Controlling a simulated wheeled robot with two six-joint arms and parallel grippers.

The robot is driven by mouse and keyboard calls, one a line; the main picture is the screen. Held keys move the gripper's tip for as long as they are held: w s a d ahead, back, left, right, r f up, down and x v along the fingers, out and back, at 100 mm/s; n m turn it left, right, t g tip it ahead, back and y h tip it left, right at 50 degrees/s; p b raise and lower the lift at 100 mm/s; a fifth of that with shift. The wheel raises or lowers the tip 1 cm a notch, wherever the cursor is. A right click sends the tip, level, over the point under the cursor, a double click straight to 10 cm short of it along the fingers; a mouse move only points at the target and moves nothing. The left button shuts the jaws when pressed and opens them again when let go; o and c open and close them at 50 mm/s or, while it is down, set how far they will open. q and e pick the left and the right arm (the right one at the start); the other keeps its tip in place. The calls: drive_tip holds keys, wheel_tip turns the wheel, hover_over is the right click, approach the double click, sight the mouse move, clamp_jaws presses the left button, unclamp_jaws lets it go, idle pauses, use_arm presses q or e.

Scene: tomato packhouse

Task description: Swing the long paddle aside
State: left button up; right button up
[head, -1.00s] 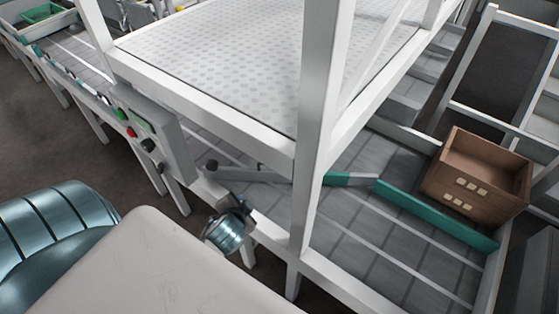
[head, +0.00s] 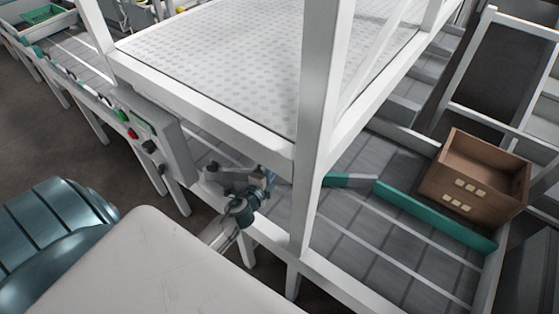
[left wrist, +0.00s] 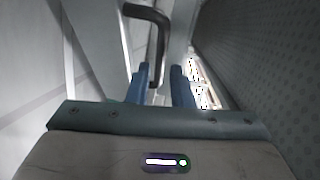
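The long green paddle (head: 430,214) lies slantwise across the grey roller conveyor on the right, beside a brown crate. A shorter green piece (head: 350,180) lies left of it, partly behind the white post. My left gripper (head: 268,178) is under the white frame's near edge, by a grey bar there; it is small and partly hidden. In the left wrist view its two blue fingers (left wrist: 161,88) are apart. My right gripper is not in view.
The brown crate (head: 474,178) stands against the paddle's far side. A white post (head: 318,120) rises in front of the conveyor. A control box (head: 155,135) with buttons is at left. The dotted platform (head: 240,60) overhangs the conveyor.

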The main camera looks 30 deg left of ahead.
sight(289, 174)
use_arm(q)
drive_tip(key=w, duration=0.4)
drive_tip(key=w+f, duration=0.1)
drive_tip(key=shift+w+a, duration=0.3)
drive_tip(key=shift+w, duration=0.1)
drive_tip(key=shift+c, duration=0.4)
clamp_jaws()
